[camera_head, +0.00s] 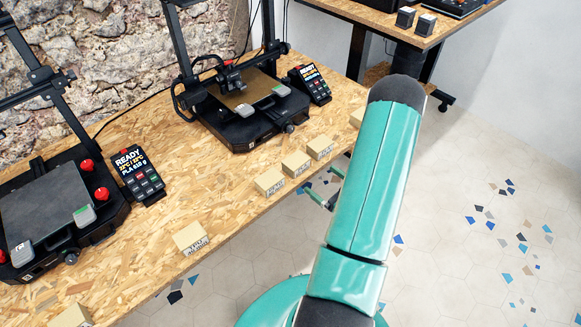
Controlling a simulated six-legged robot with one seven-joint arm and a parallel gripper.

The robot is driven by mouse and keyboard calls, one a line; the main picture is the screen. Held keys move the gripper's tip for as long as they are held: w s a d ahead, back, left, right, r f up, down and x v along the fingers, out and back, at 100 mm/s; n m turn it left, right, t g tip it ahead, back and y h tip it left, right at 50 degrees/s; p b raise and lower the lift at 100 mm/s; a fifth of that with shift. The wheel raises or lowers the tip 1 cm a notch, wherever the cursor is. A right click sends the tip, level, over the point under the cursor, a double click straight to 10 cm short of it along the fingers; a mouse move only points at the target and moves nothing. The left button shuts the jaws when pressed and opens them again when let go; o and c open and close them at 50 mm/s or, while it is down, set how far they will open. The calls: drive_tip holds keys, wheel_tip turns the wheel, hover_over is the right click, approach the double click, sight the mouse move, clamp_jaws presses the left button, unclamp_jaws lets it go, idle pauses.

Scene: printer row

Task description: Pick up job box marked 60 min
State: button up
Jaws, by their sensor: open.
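Several small tan job boxes stand along the front edge of the wooden table (170,135). Three are close together: a left one (269,181), a middle one (296,163) and a right one (320,147). Others are farther left (191,237), at the bottom left corner (70,317) and partly behind my arm (356,118). Their front labels are too small to read, so I cannot tell which is marked 60 min. My gripper (320,180) is open and empty, just off the table edge in front of the three boxes. My arm hides part of it.
Two black 3D printers stand behind the boxes, one at left (50,215) and one at centre (245,105). Small control panels sit beside them, at left (138,174) and right (310,84). Another table (375,15) is at the back. The tiled floor at right is clear.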

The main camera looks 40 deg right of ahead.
sight(302, 165)
drive_tip(key=w, duration=1.2)
drive_tip(key=shift+w+a, duration=0.3)
drive_tip(key=shift+w, duration=0.05)
drive_tip(key=shift+r, duration=0.1)
drive_tip(key=shift+c, duration=0.5)
drive_tip(key=c, duration=1)
